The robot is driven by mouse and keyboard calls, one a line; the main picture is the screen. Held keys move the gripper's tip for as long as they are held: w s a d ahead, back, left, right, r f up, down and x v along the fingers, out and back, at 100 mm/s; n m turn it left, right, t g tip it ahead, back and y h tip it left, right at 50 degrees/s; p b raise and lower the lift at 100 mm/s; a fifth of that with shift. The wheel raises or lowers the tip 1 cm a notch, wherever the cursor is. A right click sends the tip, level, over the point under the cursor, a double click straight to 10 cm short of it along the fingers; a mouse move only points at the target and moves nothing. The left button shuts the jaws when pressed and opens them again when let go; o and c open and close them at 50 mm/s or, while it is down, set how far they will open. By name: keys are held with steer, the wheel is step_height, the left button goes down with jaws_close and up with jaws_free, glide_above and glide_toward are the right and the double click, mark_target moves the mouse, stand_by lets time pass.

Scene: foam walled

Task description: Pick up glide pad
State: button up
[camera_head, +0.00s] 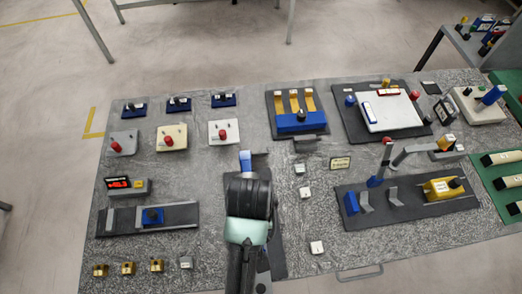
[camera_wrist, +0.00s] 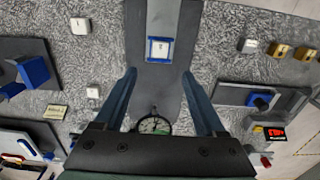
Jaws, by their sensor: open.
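In the wrist view, a small blue-framed piece with a white, marked face (camera_wrist: 159,49) sits on a pale rail on a dark board (camera_wrist: 140,35). It is the likeliest glide pad, but I cannot read its marking. My gripper (camera_wrist: 158,74) is open, with its two dark blue fingers spread on either side of the board. The piece shows just beyond the fingertips, between their lines, and nothing is held. The height gap between fingertips and piece is unclear. In the head view my arm covers the piece; only parts of its board (camera_head: 277,245) show.
A round dial (camera_wrist: 154,124) lies near the gripper base in the wrist view. Small white blocks (camera_head: 316,247) stand right of the board. A blue slider (camera_head: 153,215) sits on a left track. A fixture with a yellow block (camera_head: 440,188) is at right.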

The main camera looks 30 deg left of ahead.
steer(key=f, duration=0.6)
steer(key=shift+s+f, duration=0.15)
steer(key=shift+s, duration=0.05)
steer(key=shift+s+d+f+p, duration=0.1)
steer(key=shift+s+f+p, duration=0.15)
steer(key=shift+f+p, duration=0.3)
step_height(320, 180, down, 4)
steer(key=shift+w+d+p, duration=0.1)
steer(key=shift+p, duration=0.2)
jaws_close()
